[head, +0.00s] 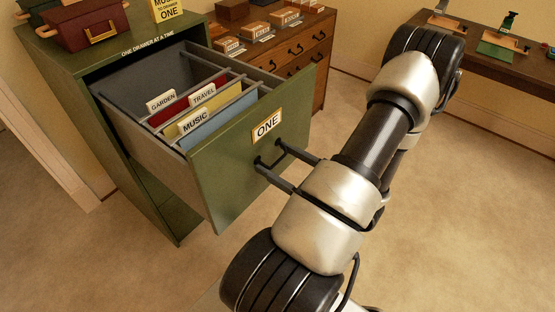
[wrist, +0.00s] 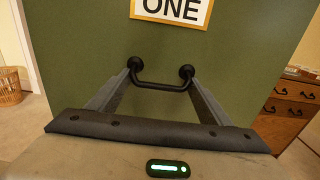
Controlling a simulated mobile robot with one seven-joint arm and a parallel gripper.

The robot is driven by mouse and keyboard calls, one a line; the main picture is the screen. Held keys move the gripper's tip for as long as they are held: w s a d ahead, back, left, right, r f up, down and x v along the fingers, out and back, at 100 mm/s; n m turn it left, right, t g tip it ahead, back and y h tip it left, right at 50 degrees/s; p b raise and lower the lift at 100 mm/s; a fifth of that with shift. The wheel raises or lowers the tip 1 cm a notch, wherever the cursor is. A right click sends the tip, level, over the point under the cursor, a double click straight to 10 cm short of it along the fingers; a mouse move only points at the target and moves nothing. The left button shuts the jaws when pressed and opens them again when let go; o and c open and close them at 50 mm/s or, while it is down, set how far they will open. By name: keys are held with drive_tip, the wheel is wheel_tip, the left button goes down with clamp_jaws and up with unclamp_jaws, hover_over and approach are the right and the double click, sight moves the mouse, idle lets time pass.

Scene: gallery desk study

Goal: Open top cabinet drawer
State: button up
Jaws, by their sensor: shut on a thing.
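The green cabinet (head: 160,205) stands at the left in the head view. Its top drawer (head: 235,170), labelled ONE, is pulled well out. Hanging files tabbed GARDEN, TRAVEL and MUSIC (head: 195,122) show inside it. The black bar handle (wrist: 160,86) is on the drawer front, below the ONE label (wrist: 172,10) in the wrist view. My gripper (wrist: 160,80) is at the handle, with one finger near each end of the bar, shut on it. In the head view my gripper (head: 270,165) reaches the handle from the right; my arm partly hides the area there.
Red box (head: 92,25) and yellow sign (head: 166,8) sit on the cabinet top. A brown wooden drawer chest (head: 300,60) stands behind the open drawer. A dark desk (head: 480,55) is at the far right. Bare floor (head: 440,210) lies right of my arm. A wicker basket (wrist: 10,88) is at left.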

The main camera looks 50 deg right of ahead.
drive_tip(key=shift+s, duration=0.2)
drive_tip(key=o, duration=1.3)
drive_tip(key=shift+s, duration=0.1)
drive_tip(key=s, duration=1.7)
drive_tip(key=shift+s+d, duration=0.2)
drive_tip(key=shift+d, duration=0.05)
drive_tip(key=shift+w, duration=0.1)
